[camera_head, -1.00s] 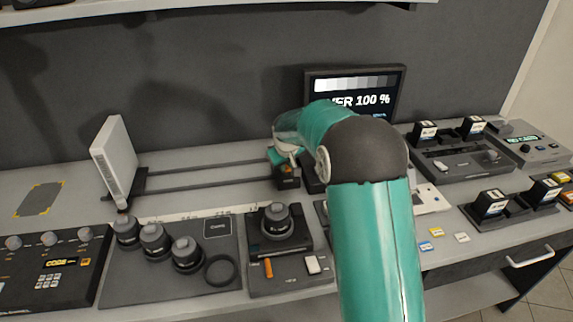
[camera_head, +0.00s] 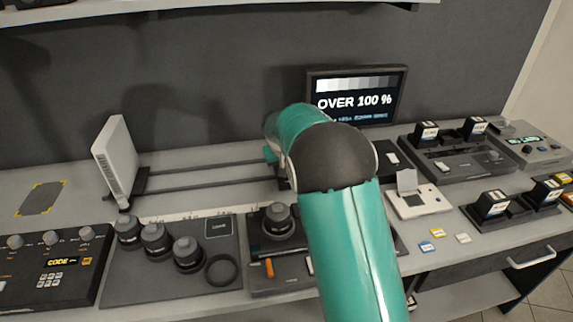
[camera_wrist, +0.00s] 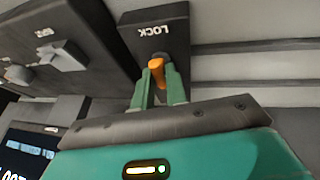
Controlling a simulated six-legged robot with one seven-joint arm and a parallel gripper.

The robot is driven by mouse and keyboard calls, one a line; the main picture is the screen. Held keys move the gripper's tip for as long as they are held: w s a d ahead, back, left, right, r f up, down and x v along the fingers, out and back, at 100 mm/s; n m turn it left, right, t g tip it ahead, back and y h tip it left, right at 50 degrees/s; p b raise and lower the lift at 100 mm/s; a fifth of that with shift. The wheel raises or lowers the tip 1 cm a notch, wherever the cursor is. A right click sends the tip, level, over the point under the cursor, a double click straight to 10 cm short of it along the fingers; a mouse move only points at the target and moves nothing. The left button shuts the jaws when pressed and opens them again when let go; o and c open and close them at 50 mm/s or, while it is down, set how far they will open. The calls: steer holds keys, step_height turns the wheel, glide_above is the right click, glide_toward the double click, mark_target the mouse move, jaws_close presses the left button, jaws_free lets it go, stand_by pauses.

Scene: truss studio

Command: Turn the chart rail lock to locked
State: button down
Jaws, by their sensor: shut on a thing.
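In the wrist view, a dark block marked LOCK (camera_wrist: 180,14) carries a small orange lock lever (camera_wrist: 157,66). The green fingers of my gripper (camera_wrist: 159,78) are shut on this lever, one on each side. In the head view my own teal arm hides the gripper, the lever and most of the lock block. The two dark chart rails (camera_head: 215,183) run left from there, and a white upright panel (camera_head: 117,160) stands at their left end.
A monitor (camera_head: 355,95) reading "OVER 100 %" stands behind my arm. Dark lens-like cylinders (camera_head: 155,238) and a ring (camera_head: 221,270) lie on a mat at front left. A control panel (camera_head: 50,275) is at far left. Card holders (camera_head: 490,207) stand at right.

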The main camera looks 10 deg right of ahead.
steer(key=c, duration=1.4)
jaws_free()
steer(key=shift+f, duration=0.1)
steer(key=shift+c, duration=0.2)
steer(key=v, duration=1.4)
